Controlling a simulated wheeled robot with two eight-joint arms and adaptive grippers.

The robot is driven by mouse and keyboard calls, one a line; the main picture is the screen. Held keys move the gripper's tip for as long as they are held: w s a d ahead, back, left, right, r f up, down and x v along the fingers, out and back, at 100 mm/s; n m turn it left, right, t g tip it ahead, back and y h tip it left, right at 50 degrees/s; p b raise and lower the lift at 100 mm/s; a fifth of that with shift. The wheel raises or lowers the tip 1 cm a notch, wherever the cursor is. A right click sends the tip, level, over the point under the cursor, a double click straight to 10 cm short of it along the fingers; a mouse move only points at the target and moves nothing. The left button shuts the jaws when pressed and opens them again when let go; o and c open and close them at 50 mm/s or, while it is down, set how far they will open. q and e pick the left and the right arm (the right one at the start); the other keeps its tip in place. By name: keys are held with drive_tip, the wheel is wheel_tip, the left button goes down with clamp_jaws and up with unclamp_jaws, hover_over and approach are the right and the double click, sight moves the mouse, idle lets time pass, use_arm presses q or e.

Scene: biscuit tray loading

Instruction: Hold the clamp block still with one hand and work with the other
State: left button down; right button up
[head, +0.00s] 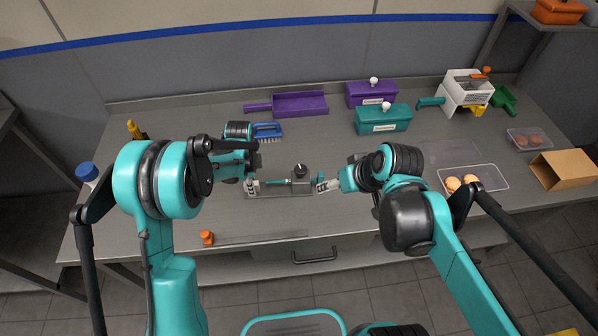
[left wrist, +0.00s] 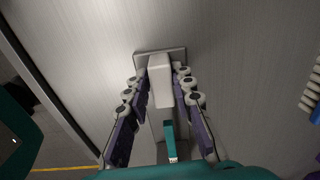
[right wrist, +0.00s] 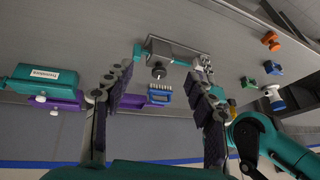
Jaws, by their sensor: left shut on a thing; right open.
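The clamp block (head: 300,186) is a grey body with a black knob on a flat grey base, near the table's front middle. A teal bar runs along the base to a pale upright block at its left end. In the left wrist view my left gripper (left wrist: 161,85) is shut around this pale block (left wrist: 162,78); the teal bar shows below. My left gripper also shows in the head view (head: 251,184). My right gripper (head: 327,185) is open just right of the clamp's right end. In the right wrist view the clamp (right wrist: 173,50) lies beyond its spread fingers (right wrist: 160,82).
Behind stand a blue brush (head: 268,131), a purple dustpan (head: 300,104), a purple box (head: 371,93) and a teal box (head: 383,120). Right are a clear tray (head: 492,179) with biscuits and a cardboard box (head: 564,170). An orange piece (head: 207,237) lies front left.

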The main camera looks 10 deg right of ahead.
drive_tip(key=w+a+f+n+g+y, duration=0.1)
drive_tip(key=w+f+n+y, duration=0.2)
drive_tip(key=w, duration=0.5)
drive_tip(key=w+a+f+n+g+y, duration=0.1)
drive_tip(key=w+n+y, duration=0.35)
drive_tip(key=w, duration=0.35)
drive_tip(key=n+g+y, duration=0.3)
drive_tip(key=n+y, duration=0.5)
drive_tip(key=n, duration=0.1)
approach(300, 170)
drive_tip(key=a, duration=0.6)
drive_tip(key=a+f, duration=0.1)
drive_tip(key=a, duration=0.3)
drive_tip(key=shift+w, duration=0.1)
drive_tip(key=c, duration=1.2)
